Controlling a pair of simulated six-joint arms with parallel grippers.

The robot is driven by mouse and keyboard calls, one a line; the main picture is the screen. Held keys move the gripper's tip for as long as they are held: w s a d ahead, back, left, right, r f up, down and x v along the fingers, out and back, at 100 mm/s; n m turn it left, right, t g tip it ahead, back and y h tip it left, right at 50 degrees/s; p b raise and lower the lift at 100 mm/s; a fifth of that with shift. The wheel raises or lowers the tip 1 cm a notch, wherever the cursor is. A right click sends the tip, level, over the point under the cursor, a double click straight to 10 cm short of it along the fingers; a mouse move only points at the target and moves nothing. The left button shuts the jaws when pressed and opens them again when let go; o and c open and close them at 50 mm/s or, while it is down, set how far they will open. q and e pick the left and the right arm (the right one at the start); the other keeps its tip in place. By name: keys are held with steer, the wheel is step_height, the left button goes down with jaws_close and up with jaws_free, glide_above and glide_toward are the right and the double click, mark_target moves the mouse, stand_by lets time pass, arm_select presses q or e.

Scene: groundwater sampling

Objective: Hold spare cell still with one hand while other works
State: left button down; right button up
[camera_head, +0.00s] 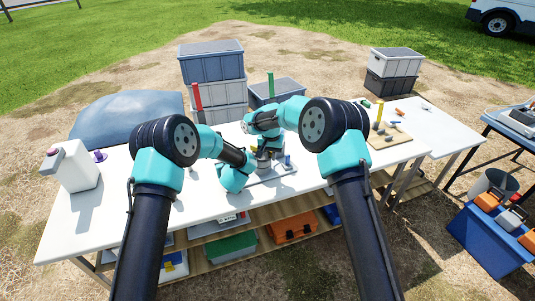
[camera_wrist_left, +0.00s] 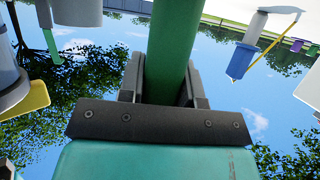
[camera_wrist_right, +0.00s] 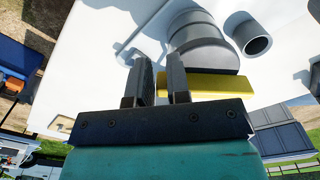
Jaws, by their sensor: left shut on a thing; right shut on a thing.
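My left gripper (camera_wrist_left: 165,85) is shut on a green rod (camera_wrist_left: 170,35) that passes up between its jaws in the left wrist view. A small grey ring-like cup (camera_wrist_right: 252,38) stands beside the cylinder.
A white workbench (camera_head: 110,215) spans the middle. A white jug (camera_head: 75,165) stands at its left end. Grey crates (camera_head: 212,62) are stacked behind. Red (camera_head: 197,97), green (camera_head: 270,85) and yellow (camera_head: 379,112) upright bars stand along the back. The bench's left front is clear.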

steer(key=a+m, duration=0.1)
steer(key=s+a+m, duration=0.1)
steer(key=a, duration=0.1)
steer(key=a+m, duration=0.1)
steer(key=m, duration=0.1)
steer(key=shift+s+a+f, duration=0.15)
steer(key=shift+a+f, duration=0.15)
steer(key=shift+a, duration=0.05)
jaws_close()
steer(key=shift+r+m, duration=0.15)
steer(key=shift+m, duration=0.55)
steer(key=o, duration=0.8)
jaws_free()
steer(key=shift+d+r, duration=0.1)
steer(key=shift+d, duration=0.05)
step_height(320, 180, up, 12)
